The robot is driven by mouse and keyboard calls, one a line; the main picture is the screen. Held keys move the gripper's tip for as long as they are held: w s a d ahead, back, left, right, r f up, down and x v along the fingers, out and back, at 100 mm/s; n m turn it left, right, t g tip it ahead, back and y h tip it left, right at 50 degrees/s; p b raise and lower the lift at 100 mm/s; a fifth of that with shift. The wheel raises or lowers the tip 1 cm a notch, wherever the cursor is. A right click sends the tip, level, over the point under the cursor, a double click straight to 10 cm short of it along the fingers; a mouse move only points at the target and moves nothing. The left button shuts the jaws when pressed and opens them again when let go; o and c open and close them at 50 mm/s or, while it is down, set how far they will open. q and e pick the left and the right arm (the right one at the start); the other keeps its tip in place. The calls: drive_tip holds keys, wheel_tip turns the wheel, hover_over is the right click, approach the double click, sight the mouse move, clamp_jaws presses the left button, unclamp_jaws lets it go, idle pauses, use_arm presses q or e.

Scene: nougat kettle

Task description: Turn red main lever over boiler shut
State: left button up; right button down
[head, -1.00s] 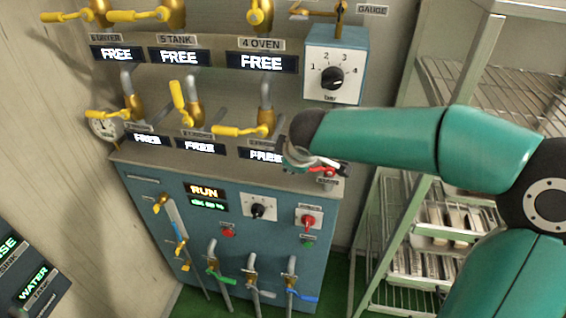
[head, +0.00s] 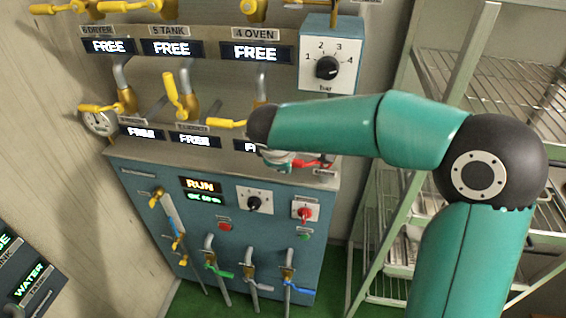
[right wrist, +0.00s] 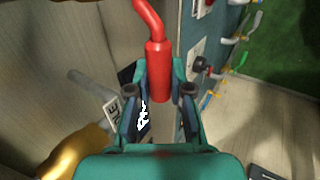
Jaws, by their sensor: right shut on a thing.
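The red main lever (right wrist: 158,65) shows large in the right wrist view, with a thick grip and a bent, thinner neck running up out of the picture. My right gripper (right wrist: 160,90) is shut on the thick grip, one finger on each side. In the head view, a bit of the red lever (head: 314,163) shows just above the top of the blue boiler cabinet (head: 150,205), at its right end. My right gripper (head: 281,160) is there at the lever's left, partly hidden under my wrist. The lever's pivot is hidden. My left gripper is not in view.
Several yellow-handled valves (head: 220,123) and lit FREE displays (head: 193,141) are close left of my wrist. A wire rack (head: 480,80) stands at the right, behind my arm.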

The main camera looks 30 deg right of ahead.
drive_tip(key=c, duration=1)
unclamp_jaws()
drive_tip(key=shift+c, duration=0.2)
drive_tip(key=v, duration=1.1)
drive_tip(key=shift+a+r, duration=0.3)
drive_tip(key=shift+r, duration=0.05)
drive_tip(key=shift+s, duration=0.1)
